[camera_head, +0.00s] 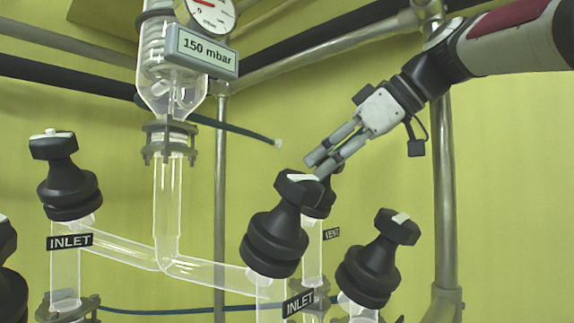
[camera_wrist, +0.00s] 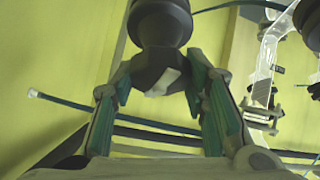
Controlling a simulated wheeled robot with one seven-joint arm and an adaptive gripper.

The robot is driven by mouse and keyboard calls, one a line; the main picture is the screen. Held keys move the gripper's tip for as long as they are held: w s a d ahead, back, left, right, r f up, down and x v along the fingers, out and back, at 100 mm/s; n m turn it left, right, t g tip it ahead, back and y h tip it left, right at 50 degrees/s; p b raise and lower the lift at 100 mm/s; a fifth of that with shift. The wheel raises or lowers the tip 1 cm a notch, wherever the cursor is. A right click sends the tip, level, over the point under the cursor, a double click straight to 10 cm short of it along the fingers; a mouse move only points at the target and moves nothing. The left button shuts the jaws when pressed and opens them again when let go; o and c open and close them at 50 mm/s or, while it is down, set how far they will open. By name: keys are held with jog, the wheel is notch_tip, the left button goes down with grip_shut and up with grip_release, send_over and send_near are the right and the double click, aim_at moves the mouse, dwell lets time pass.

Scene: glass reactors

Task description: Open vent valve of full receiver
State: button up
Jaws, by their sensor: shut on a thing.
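The vent valve (camera_head: 318,204) is black and stands on a glass tube by a small VENT label (camera_head: 332,234). In the head view it is mostly hidden behind a nearer INLET valve. My gripper (camera_head: 318,167) comes in from the upper right, its fingertips at the top of the vent valve. In the wrist view my gripper (camera_wrist: 163,88) has its teal-padded fingers on both sides of a black valve knob (camera_wrist: 152,72) with a white mark, and is shut on it. The receivers lie outside the head view, so their fill cannot be seen.
The nearer INLET valve (camera_head: 275,235) stands close to my fingertips. Another black valve (camera_head: 370,262) is at the right, and an INLET valve (camera_head: 66,180) at the left. A 150 mbar display (camera_head: 207,52) hangs above. Metal poles (camera_head: 444,200) stand behind.

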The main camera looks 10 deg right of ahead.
jog(key=shift+n+g+y+p, duration=0.45)
jog(key=shift+n+g, duration=0.45)
jog(key=shift+n, duration=1.2)
jog(key=o, duration=1.1)
jog(key=shift+o, duration=0.2)
